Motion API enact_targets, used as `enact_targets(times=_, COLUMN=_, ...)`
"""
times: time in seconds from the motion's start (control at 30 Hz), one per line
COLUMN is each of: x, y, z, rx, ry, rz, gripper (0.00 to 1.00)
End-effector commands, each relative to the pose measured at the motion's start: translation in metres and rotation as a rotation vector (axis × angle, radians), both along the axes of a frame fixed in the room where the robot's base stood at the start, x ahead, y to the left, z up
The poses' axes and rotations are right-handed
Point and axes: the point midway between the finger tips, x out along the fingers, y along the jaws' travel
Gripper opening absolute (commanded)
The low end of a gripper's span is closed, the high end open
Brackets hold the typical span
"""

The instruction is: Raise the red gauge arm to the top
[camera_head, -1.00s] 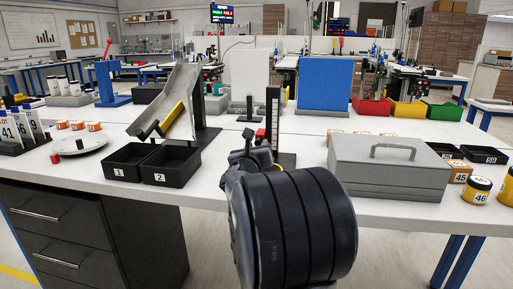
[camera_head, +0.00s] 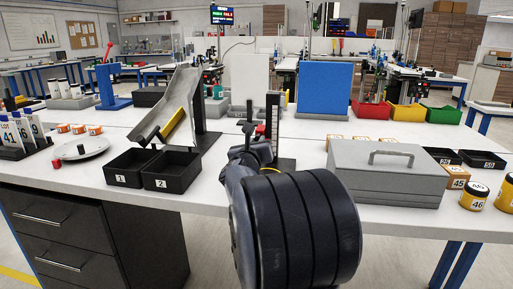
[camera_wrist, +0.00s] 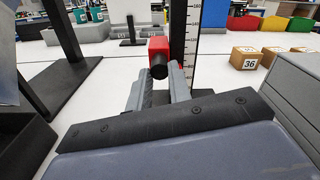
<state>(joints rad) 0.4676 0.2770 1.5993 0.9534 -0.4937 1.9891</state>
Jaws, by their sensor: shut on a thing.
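The gauge has a dark upright post with a white marked scale (camera_head: 273,112), and its base stands on the white table. The red gauge arm (camera_head: 260,130) is low on the post and shows in the wrist view as a red block (camera_wrist: 158,45) with a round black end facing me. My gripper (camera_wrist: 160,84) is at this black end, with one finger on each side, shut on the gauge arm. In the head view, my gripper (camera_head: 256,143) is partly hidden behind my own wrist, and the contact is hard to see.
A grey case (camera_head: 385,180) stands right of the gauge. Black bins 1 (camera_head: 125,178) and 2 (camera_head: 171,183) and a metal chute (camera_head: 172,110) stand left. Numbered boxes (camera_wrist: 246,58) lie to the right in the wrist view. The space above the gauge arm looks clear.

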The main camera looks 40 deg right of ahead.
Motion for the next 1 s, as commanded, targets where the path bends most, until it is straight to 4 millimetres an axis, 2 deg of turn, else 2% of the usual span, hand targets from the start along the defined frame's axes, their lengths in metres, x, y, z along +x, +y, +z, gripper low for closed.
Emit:
enact_targets(times=0.03, x=0.0, y=0.0, z=0.022, rx=-0.004, ry=-0.007, rz=0.0, gripper=0.0)
enact_targets(times=0.1, x=0.0, y=0.0, z=0.037, rx=-0.005, ry=-0.008, rz=-0.001, gripper=0.0)
enact_targets(times=0.43, x=0.0, y=0.0, z=0.091, rx=-0.005, ry=-0.005, rz=0.0, gripper=0.0)
enact_targets(times=0.6, x=0.0, y=0.0, z=0.102, rx=-0.005, ry=-0.004, rz=0.0, gripper=0.0)
enact_targets(times=0.93, x=0.0, y=0.0, z=0.101, rx=-0.004, ry=-0.003, rz=0.0, gripper=0.0)
enact_targets(times=0.97, x=0.0, y=0.0, z=0.101, rx=-0.004, ry=-0.003, rz=0.0, gripper=0.2)
enact_targets(times=1.0, x=0.0, y=0.0, z=0.101, rx=-0.004, ry=-0.003, rz=0.0, gripper=0.23)
